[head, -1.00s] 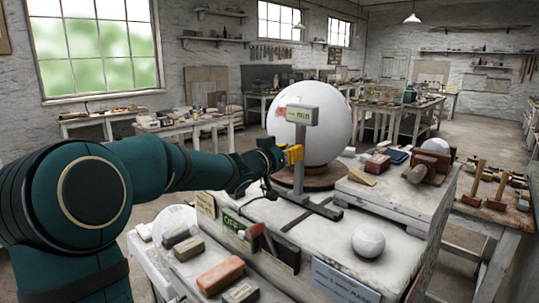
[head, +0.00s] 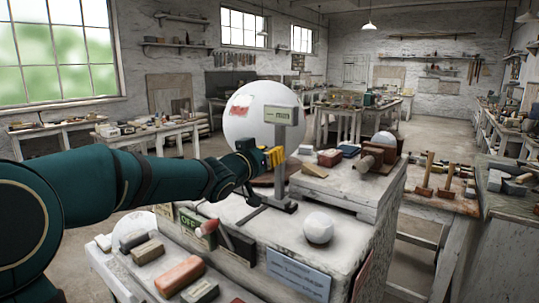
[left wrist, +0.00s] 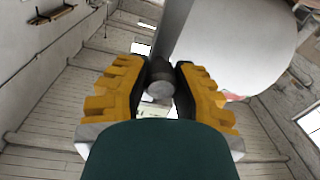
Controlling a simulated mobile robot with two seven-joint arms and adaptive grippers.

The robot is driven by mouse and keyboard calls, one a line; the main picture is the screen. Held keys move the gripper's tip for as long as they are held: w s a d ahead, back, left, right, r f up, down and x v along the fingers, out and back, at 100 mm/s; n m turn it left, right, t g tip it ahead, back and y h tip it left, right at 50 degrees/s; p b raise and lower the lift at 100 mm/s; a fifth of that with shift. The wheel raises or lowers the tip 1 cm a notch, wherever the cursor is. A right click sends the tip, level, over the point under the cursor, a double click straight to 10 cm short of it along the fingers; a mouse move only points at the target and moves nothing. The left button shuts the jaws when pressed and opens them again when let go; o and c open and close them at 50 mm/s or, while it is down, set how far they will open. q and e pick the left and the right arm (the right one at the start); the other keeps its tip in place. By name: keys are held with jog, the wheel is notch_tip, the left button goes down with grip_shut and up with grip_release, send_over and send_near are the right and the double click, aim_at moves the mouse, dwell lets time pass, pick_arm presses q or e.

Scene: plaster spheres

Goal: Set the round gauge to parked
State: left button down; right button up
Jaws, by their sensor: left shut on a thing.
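The gauge (head: 281,116) is a pale box with a small display on a grey upright post, on flat dark feet on the plaster-dusted bench. It stands right of and in front of the large white sphere (head: 240,122), which carries a red patch. My left gripper (head: 275,157), with yellow fingers, is at the post below the display. In the left wrist view its fingers are shut on a grey round knob (left wrist: 160,88) beside the post (left wrist: 172,30). The display reads roughly "--- mm", too small to be sure. My right gripper is not in view.
A small white sphere (head: 319,228) rests right of the gauge's feet. A sign reading OFF (head: 188,221) and a red-ended lever (head: 208,227) are on the bench's front left. Several blocks lie front left. A raised wooden slab (head: 345,190) stands to the right.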

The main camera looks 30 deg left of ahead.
pick_arm(q)
jog(key=shift+d+f, duration=0.1)
jog(key=shift+d, duration=0.1)
jog(key=c, duration=0.7)
grip_release()
jog(key=shift+d, duration=0.15)
jog(key=shift+s, duration=0.1)
jog(key=s, duration=1.1)
jog(key=shift+s+a, duration=0.35)
jog(key=shift+s, duration=0.05)
